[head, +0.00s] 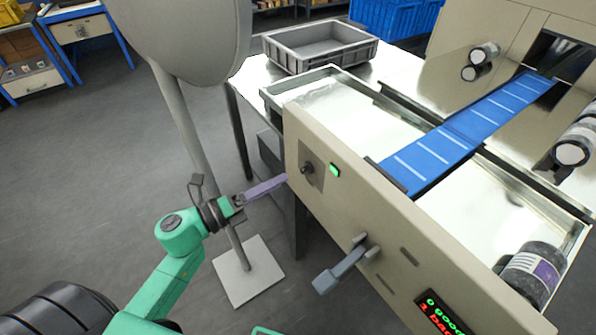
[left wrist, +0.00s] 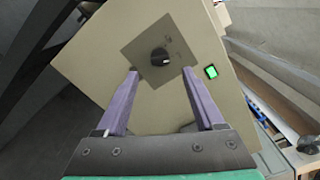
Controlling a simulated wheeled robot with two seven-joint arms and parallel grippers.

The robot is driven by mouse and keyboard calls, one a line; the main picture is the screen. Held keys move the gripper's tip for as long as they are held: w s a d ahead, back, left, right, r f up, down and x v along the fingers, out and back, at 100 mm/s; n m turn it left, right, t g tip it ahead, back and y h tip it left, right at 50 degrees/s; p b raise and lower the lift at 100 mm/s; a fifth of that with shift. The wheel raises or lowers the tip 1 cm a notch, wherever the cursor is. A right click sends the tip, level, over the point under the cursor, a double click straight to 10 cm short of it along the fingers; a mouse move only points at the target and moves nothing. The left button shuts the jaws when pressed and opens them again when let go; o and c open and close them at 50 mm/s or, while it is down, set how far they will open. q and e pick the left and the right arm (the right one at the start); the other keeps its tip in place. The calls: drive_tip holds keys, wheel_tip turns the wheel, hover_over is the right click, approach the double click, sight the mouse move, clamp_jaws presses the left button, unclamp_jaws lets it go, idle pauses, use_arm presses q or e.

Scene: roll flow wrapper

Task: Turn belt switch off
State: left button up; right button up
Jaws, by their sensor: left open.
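The belt switch is a black rotary knob (head: 307,168) on a grey square plate on the beige front panel of the machine. It also shows in the left wrist view (left wrist: 160,57), just beyond and between my fingertips. A lit green indicator (head: 334,170) sits right of the knob; it shows in the left wrist view too (left wrist: 211,71). My left gripper (head: 284,180) has purple fingers, spread wide and empty, pointing at the panel just short of the knob. In the left wrist view the open gripper (left wrist: 161,74) straddles the knob's line without touching it. My right gripper is not in view.
The blue conveyor belt (head: 450,145) runs behind the panel (head: 380,235). A grey lever handle (head: 342,268) juts from the panel at lower right, above a red and green display (head: 440,314). A white stand pole (head: 190,140) rises beside my left arm. A grey crate (head: 320,48) sits behind.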

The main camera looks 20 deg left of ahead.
sight(302, 170)
use_arm(q)
drive_tip(key=x, duration=0.6)
drive_tip(key=shift+w+d, duration=0.3)
drive_tip(key=shift+w, duration=0.1)
clamp_jaws()
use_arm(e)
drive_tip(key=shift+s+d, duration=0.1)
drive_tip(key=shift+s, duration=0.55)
